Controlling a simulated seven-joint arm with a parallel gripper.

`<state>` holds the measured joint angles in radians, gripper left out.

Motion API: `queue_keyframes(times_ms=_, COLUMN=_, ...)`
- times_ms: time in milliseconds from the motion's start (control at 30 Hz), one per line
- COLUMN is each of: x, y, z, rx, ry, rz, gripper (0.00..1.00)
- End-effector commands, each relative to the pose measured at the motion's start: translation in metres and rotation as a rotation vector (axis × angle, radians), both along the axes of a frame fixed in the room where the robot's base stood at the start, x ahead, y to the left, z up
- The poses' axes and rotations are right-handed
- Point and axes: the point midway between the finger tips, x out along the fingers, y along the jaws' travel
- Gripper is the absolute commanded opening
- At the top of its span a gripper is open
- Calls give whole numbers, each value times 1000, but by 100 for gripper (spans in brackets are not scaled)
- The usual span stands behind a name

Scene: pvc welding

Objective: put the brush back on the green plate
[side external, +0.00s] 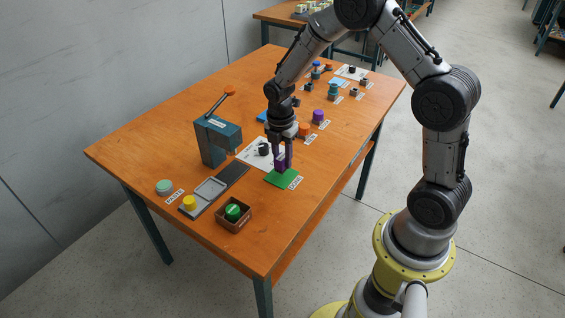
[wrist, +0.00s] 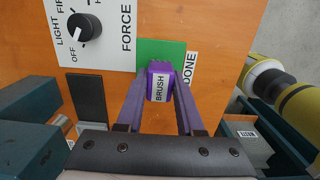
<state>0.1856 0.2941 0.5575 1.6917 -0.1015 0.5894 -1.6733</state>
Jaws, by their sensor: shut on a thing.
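The brush (wrist: 160,82) is a small purple block with a white label reading BRUSH. In the wrist view my gripper (wrist: 160,95) has its two purple fingers shut on it. The green plate (wrist: 153,50) lies flat on the table beyond and under the brush, partly hidden by it. In the side view the green plate (side external: 283,178) is near the table's front edge, with my gripper (side external: 282,163) and the brush over its upper part. I cannot tell whether the brush touches the plate.
A white panel with a black knob (wrist: 84,27) lies beside the plate. A teal machine (side external: 217,141) stands to the left. A brown box (side external: 234,214) with a green-topped item, a grey tray (side external: 210,188) and a yellow part (side external: 189,202) are at the lower left. Several coloured parts stand at the back.

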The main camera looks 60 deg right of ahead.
Motion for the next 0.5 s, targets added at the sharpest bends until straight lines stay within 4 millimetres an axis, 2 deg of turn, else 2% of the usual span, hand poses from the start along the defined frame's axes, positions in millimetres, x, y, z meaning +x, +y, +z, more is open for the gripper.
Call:
queue_keyframes(times_ms=133, x=-1, y=0, z=-19, rx=1, ry=3, rz=-1, gripper=0)
queue_keyframes(times_ms=500, x=-1, y=0, z=-23, rx=0, ry=1, rz=0, gripper=0)
